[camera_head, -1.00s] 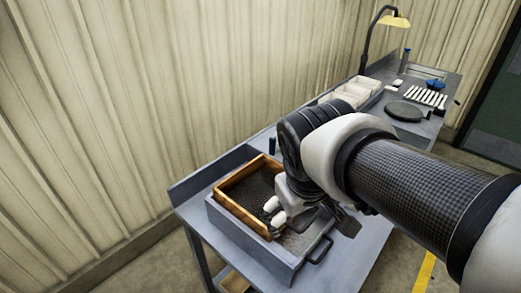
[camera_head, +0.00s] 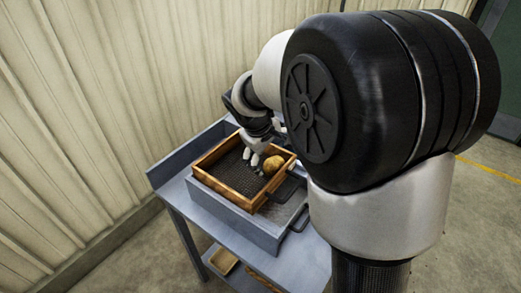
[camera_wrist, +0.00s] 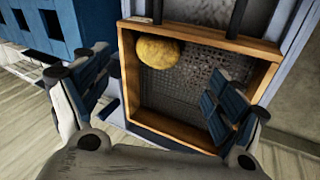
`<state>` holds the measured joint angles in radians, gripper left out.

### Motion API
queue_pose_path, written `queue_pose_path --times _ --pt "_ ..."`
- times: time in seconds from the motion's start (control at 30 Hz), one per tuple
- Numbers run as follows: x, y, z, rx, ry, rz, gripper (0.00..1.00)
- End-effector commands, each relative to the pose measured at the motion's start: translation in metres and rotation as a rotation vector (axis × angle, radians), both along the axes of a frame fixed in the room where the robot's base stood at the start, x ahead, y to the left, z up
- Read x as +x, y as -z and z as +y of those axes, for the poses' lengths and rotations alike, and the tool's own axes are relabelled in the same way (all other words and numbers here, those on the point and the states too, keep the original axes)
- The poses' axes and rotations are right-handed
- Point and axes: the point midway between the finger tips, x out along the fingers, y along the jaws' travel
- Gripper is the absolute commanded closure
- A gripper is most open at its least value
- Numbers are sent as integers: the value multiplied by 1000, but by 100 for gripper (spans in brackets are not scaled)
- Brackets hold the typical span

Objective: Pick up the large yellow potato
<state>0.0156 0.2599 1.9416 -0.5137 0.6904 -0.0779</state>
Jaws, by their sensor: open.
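The large yellow potato (camera_head: 274,164) lies on the mesh of the wooden-framed sieve (camera_head: 233,187), near its right side in the head view. In the wrist view the potato (camera_wrist: 158,51) sits near the upper left corner of the frame, close to the wooden wall. My gripper (camera_head: 257,168) is low over the sieve, to the left of the potato in the head view. In the wrist view its two fingers (camera_wrist: 160,100) are spread wide and empty, with the potato above the line between them. I cannot tell the exact height above the mesh.
The sieve stands on a grey metal box (camera_head: 240,224) with dark handles, on a grey bench (camera_head: 174,193). A small wooden tray (camera_head: 223,261) is on the shelf below. A blue rack (camera_wrist: 40,30) shows at upper left in the wrist view.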

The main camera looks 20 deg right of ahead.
Motion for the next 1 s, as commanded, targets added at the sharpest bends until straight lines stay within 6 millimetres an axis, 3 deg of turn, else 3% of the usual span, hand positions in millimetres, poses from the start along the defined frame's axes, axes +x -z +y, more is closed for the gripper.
queue_pose_path --times 0.03,0.2,0.47,0.7,1.0 --pt "3 14 -4 0 2 3 13" --pt "12 39 -13 0 1 1 13" --pt "19 54 -18 1 2 -1 13" --pt "36 85 -27 0 1 1 13" --pt "40 92 -30 1 0 -2 13"
